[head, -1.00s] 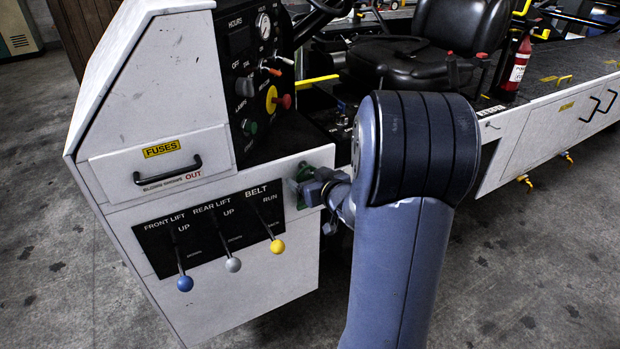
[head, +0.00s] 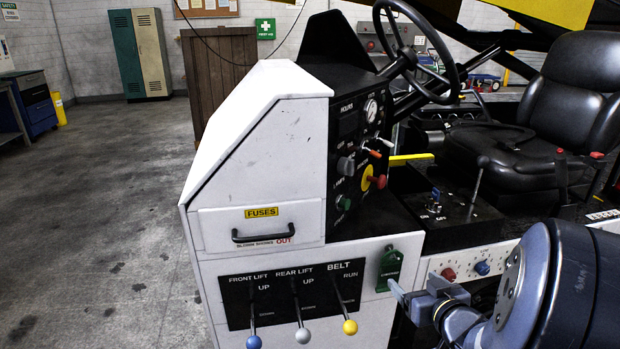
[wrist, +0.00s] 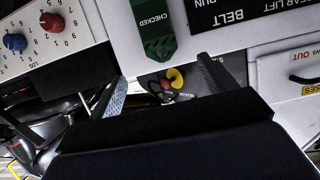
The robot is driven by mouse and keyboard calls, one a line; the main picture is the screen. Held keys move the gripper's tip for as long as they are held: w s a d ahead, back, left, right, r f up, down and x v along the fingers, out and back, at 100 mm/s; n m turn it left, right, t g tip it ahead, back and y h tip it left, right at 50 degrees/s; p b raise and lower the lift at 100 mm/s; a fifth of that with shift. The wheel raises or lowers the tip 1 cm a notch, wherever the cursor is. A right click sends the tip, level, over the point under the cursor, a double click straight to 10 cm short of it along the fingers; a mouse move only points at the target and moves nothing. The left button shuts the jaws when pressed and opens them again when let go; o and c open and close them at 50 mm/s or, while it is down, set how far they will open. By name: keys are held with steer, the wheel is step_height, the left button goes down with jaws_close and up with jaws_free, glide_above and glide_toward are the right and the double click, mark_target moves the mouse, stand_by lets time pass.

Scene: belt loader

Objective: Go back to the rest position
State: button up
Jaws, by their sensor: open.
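My gripper (head: 397,291) is at the lower right of the head view, in front of the white loader console (head: 300,110). Its jaws are open, and both fingers show in the wrist view (wrist: 163,85) with nothing between them. A green tag (head: 388,268) hangs on the console's side, just above my fingertips in the head view. It also shows in the wrist view (wrist: 157,30), marked CHECKED, beyond the gap between the fingers. I cannot tell the exact distance between the fingers and the tag.
Front lift, rear lift and belt levers, the last with a yellow knob (head: 350,327), stick out left of the gripper. Red (head: 448,274) and blue (head: 482,268) knobs are close to its right. The steering wheel (head: 418,50) and seat (head: 580,90) stand behind. Open floor (head: 100,230) is at left.

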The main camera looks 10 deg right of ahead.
mark_target(392, 261)
steer(key=shift+w, duration=0.1)
steer(key=b+x, duration=0.2)
steer(key=x, duration=0.9)
steer(key=shift+f, duration=0.1)
steer(key=shift+s+r, duration=0.7)
steer(key=shift+s, duration=0.25)
steer(key=shift+s+f, duration=0.1)
steer(key=shift+s, duration=0.2)
steer(key=shift+w, duration=0.1)
